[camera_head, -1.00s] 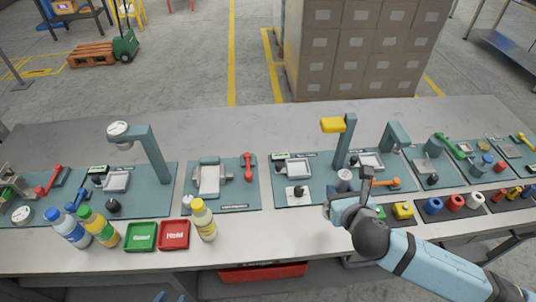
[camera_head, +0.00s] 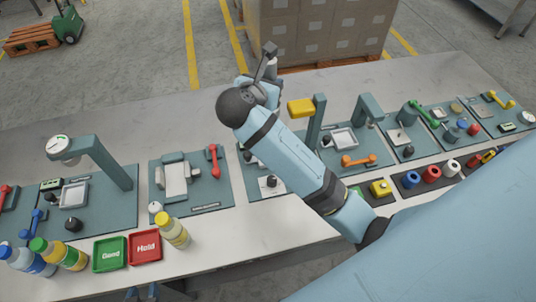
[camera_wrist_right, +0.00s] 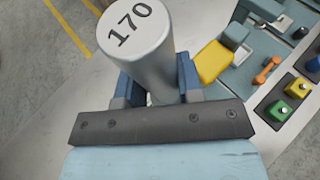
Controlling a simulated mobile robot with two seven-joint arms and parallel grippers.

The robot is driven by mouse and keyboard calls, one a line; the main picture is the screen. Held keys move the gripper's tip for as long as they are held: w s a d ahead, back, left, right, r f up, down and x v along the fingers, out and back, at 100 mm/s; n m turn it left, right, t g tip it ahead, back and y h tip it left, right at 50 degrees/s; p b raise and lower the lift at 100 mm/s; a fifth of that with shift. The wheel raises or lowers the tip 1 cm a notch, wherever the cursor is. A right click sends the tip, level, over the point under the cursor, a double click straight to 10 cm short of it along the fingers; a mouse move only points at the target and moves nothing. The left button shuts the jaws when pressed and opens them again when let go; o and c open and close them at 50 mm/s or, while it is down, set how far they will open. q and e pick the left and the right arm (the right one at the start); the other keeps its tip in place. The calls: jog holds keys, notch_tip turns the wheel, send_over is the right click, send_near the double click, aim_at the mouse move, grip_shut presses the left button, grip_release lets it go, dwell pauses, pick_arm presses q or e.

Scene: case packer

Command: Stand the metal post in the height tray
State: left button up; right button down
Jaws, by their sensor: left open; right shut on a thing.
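The metal post (camera_wrist_right: 140,40) is a grey cylinder with "170" on its end face. My right gripper (camera_wrist_right: 155,90) is shut on it in the right wrist view. In the head view, my right gripper (camera_head: 262,85) is raised above the back of the bench, left of the yellow-headed gauge (camera_head: 301,108); the post is not clearly visible there. A pale square tray (camera_head: 343,138) lies right of that gauge's column; I cannot read whether it is the height tray. Another tray to the left is mostly hidden by my right arm. My left gripper (camera_head: 142,293) is open at the bottom edge.
The green tray (camera_head: 110,252), red "Hold" tray (camera_head: 144,246) and bottles (camera_head: 173,232) line the left front. An orange handle (camera_head: 358,160) lies near the square tray. A second tall gauge (camera_head: 100,160) stands at left. Stacked cartons (camera_head: 315,30) stand behind the bench.

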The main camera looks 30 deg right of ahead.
jog(key=shift+a+r+m+g, duration=0.15)
jog(key=shift+r+m+g, duration=0.15)
jog(key=shift+m+g, duration=0.1)
jog(key=shift+h, duration=0.3)
notch_tip(320, 180, down, 20)
jog(key=shift+p, duration=0.3)
jog(key=c, duration=0.8)
grip_release()
jog(key=shift+s+m, duration=0.1)
jog(key=shift+m, duration=0.2)
jog(key=shift+r, duration=0.15)
